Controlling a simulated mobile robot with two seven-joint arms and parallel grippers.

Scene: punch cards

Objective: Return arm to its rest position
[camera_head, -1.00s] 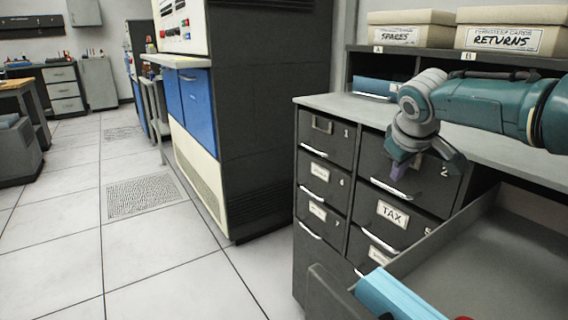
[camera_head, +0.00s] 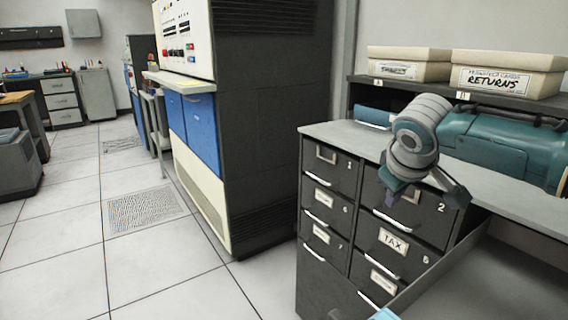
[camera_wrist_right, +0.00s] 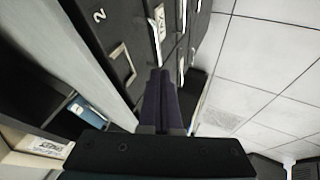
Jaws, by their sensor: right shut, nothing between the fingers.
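My right arm comes in from the right in the head view, above the cabinet top. Its gripper (camera_head: 424,196) hangs in front of the drawer labelled 2 (camera_head: 432,208) of the dark filing cabinet (camera_head: 325,262). In the right wrist view the two purple fingers (camera_wrist_right: 161,100) lie side by side, shut, with nothing between them. They point along the drawer fronts; I cannot tell whether they touch. My left gripper is not in view.
An open grey drawer (camera_head: 490,272) juts out at the lower right. Boxes labelled SPARES (camera_head: 408,68) and RETURNS (camera_head: 505,80) stand on the shelf behind. A large computer cabinet (camera_head: 268,130) stands left. The tiled floor (camera_head: 150,270) in front is clear.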

